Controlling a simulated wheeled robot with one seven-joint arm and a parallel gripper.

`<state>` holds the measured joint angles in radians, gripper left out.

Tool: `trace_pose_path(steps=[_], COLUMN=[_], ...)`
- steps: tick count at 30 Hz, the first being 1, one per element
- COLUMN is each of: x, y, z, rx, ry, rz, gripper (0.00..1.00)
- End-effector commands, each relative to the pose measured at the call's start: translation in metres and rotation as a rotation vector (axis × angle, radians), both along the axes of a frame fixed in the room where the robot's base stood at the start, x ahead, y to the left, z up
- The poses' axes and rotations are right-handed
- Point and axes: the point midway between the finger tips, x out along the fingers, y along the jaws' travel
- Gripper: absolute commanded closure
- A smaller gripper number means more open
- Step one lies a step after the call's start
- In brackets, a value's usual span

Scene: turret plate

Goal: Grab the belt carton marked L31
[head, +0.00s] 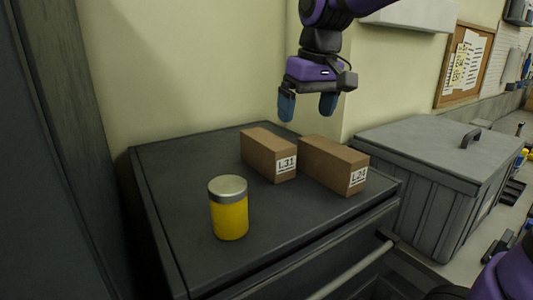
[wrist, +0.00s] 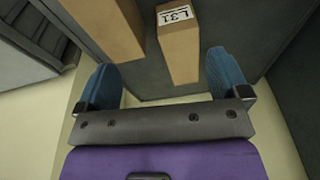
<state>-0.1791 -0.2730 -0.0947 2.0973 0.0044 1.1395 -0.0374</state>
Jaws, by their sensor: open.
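The carton marked L31 (head: 268,155) is a brown box lying on the dark cabinet top, its white label facing the front. It also shows in the wrist view (wrist: 179,52), ahead of the fingers and nearer the right one. A similar carton marked L24 (head: 333,164) lies just to its right, with a narrow gap between them; in the wrist view it is the brown box at the upper left (wrist: 108,28). My gripper (head: 308,106) is open and empty above and behind the cartons. Its blue fingers also show in the wrist view (wrist: 165,84), touching neither carton.
A yellow jar with a grey lid (head: 229,208) stands at the front left of the dark cabinet top (head: 175,170). A grey lidded bin (head: 430,160) stands to the right. A pale wall (head: 190,70) rises behind the cabinet. The top's left rear is clear.

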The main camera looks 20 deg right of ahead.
Motion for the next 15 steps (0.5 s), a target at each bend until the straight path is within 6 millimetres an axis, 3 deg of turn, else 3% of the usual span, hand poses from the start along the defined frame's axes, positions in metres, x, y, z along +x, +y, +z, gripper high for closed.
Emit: trace_pose_path(steps=[6, 15], x=[0.058, 0.101], y=[0.019, 0.036], z=[-0.003, -0.011], rx=[-0.023, -0.048], ry=[0.094, 0.164], rz=[0.040, 0.071], gripper=[0.06, 0.06])
